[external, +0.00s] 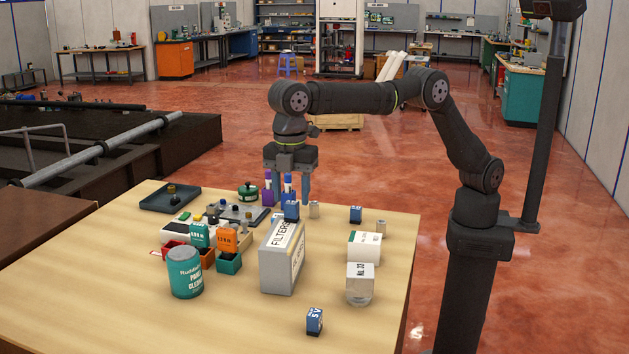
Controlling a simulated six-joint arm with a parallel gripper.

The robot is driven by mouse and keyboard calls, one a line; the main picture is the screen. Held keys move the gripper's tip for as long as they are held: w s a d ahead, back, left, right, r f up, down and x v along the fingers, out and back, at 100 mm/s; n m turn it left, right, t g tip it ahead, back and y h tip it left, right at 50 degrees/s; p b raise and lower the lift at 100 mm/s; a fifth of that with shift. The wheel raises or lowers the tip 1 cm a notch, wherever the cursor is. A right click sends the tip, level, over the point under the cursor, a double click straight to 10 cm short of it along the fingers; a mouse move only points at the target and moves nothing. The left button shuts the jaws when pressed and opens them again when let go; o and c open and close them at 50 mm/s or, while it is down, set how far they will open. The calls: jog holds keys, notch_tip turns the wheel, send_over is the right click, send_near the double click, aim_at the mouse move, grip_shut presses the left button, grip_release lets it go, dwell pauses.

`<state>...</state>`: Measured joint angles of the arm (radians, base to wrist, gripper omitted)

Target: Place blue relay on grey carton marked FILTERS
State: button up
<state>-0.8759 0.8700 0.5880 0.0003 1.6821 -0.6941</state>
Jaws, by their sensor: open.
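The grey carton marked FILTERS (272,267) stands upright near the middle of the table. One blue relay (291,210) shows at the carton's far top edge; I cannot tell whether it rests on the carton or stands behind it. A second blue relay (355,215) stands on the table to the right, further back. A third blue block (314,321), with white lettering, stands near the front edge. My gripper (287,196) points down, open, above and behind the carton, close over the first relay. Its exact distance from that relay is unclear.
Purple-and-white markers (267,194) stand near my fingers. A green can (185,273), a clear jar (360,284), a white box (364,248) and orange-labelled parts (227,241) surround the carton. A dark tray (170,198) lies back left. The table's front is mostly clear.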

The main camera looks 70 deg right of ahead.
aim_at(291, 202)
notch_tip(291, 202, up, 8)
jog(key=shift+r, duration=0.15)
dwell(0.3)
notch_tip(291, 202, down, 12)
jog(key=shift+r, duration=1.3)
